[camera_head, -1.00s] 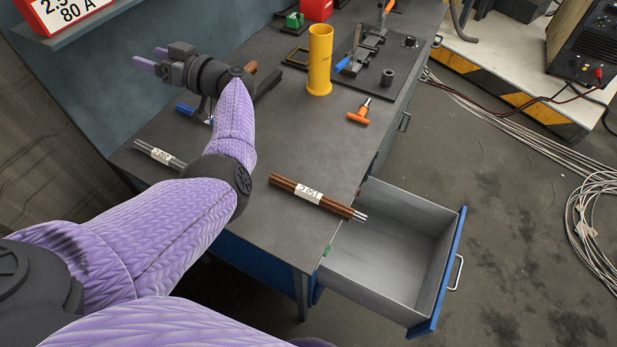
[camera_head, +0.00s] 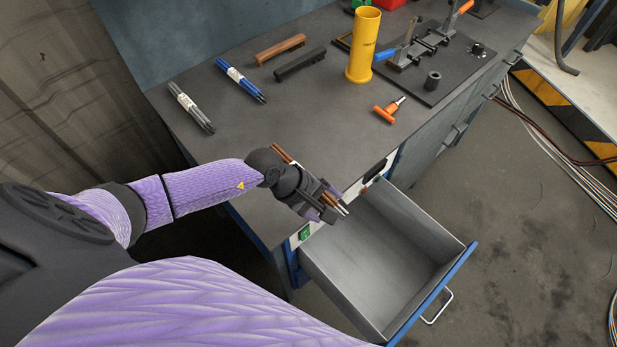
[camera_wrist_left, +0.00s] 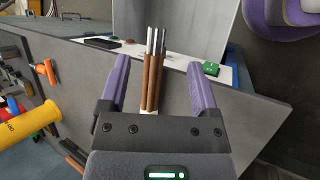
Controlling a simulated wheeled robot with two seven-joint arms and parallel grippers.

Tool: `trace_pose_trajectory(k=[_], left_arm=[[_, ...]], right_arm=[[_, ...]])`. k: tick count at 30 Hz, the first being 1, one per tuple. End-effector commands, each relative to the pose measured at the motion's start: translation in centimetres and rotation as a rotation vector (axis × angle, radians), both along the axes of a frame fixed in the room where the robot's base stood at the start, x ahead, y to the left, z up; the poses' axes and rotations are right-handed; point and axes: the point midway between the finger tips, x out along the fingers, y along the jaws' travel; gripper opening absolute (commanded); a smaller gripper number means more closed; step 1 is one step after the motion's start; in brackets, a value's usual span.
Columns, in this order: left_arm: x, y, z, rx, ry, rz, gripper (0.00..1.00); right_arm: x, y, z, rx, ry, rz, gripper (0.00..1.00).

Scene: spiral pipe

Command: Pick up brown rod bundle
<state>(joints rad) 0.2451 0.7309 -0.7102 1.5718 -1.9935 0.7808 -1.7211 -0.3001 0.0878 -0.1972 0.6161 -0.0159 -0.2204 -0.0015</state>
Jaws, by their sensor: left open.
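The brown rod bundle (camera_head: 285,156) lies near the front edge of the grey workbench, mostly hidden under my left gripper in the head view. Its bare metal tips (camera_head: 342,208) stick out past the gripper toward the open drawer. In the left wrist view the brown rods (camera_wrist_left: 152,84) run between the two purple fingers, with a pale label partly hidden by the gripper body. My left gripper (camera_head: 325,208) is open over the bundle; in the left wrist view (camera_wrist_left: 156,88) gaps show on both sides of the rods. My right gripper is not in view.
An open, empty grey drawer (camera_head: 400,250) juts out beside the bundle. Grey rods (camera_head: 190,108) and blue rods (camera_head: 240,80) lie farther back.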

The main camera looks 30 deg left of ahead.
Motion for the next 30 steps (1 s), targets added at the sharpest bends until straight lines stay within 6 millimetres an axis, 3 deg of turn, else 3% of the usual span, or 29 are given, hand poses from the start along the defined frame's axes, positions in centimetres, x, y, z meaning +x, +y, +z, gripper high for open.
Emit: trace_pose_trajectory(k=[7, 15, 26, 30], left_arm=[[1.7, -2.6, -3.7, -0.002, 0.000, 0.001, 0.79], [1.9, -2.8, -4.0, -0.001, 0.000, 0.001, 0.79], [1.9, -2.8, -3.9, -0.002, 0.000, 0.001, 0.03], [1.9, -2.8, -3.9, -0.002, -0.001, 0.001, 0.00]], right_arm=[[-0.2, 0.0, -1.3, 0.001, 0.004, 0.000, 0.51], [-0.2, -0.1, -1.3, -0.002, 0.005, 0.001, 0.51], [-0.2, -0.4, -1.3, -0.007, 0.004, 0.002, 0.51], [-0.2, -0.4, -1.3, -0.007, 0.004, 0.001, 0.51]])
